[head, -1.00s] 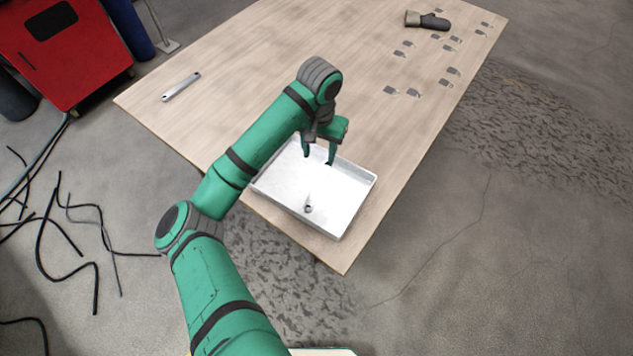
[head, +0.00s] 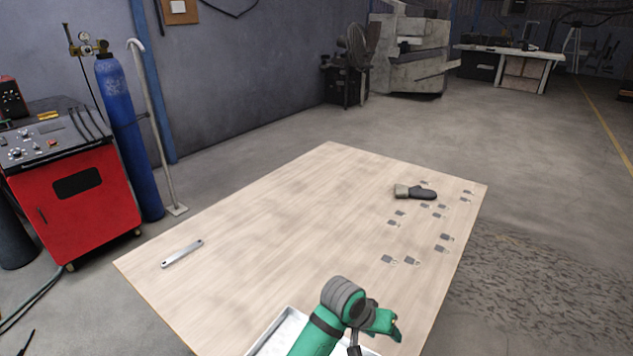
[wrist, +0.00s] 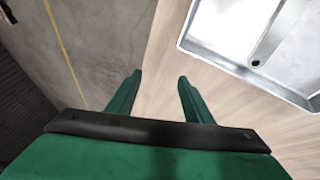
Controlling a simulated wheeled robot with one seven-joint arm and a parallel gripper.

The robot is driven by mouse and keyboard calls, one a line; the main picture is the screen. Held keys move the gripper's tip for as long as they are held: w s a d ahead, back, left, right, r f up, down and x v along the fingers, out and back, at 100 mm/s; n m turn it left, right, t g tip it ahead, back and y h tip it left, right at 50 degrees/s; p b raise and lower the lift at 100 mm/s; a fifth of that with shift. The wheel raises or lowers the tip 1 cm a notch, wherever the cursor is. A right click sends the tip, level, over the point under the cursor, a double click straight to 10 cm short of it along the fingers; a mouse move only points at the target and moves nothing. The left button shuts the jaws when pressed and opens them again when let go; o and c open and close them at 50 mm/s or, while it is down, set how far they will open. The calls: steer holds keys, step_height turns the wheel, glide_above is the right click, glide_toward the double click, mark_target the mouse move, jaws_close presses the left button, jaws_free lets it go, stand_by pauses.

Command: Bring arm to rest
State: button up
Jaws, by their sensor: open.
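My gripper (wrist: 160,79) is open and empty in the wrist view, its two green fingers apart near the table's edge. Bare floor shows beyond the left finger and bare wood beyond the right one. In the head view my arm's end is at the bottom, partly cut off, in front of the white tray (head: 268,334). The tray also shows at the upper right of the wrist view (wrist: 222,64), clear of the fingers. A narrow grey shape with a dark end (wrist: 270,36) lies inside it; I cannot tell what it is.
The wooden table (head: 270,220) holds a flat metal bar (head: 182,253) at left, a dark glove (head: 415,192) at far right and several small grey brackets (head: 387,259) at right. A red machine (head: 85,200) and blue cylinder (head: 128,140) stand left of it. The table's middle is clear.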

steer(key=s+d+r+n+t+h, duration=0.1)
steer(key=s+d+n+t+h, duration=0.15)
steer(key=d, duration=0.25)
steer(key=s+d+n+t+h, duration=0.1)
steer(key=d+n+t+h, duration=0.1)
steer(key=d+t, duration=0.3)
steer(key=s+a+f+n+t+y, duration=0.2)
steer(key=s+a+f+y, duration=0.2)
steer(key=s+a, duration=0.5)
steer(key=s+a+f+n+t+y, duration=0.2)
steer(key=s+a+f+n+y, duration=0.15)
steer(key=s+a, duration=0.55)
steer(key=s+a+r+m+y, duration=0.1)
steer(key=s+a, duration=0.2)
steer(key=s, duration=0.3)
steer(key=s+a+r+m+t, duration=0.1)
steer(key=s+a+r+m, duration=0.1)
steer(key=s, duration=0.3)
steer(key=s+a+r+m+y, duration=0.1)
steer(key=s+a+r+m, duration=0.1)
steer(key=s+a, duration=0.2)
steer(key=s, duration=0.2)
steer(key=shift+s+r+y, duration=0.2)
steer(key=shift+s+y, duration=0.1)
steer(key=shift+s, duration=0.05)
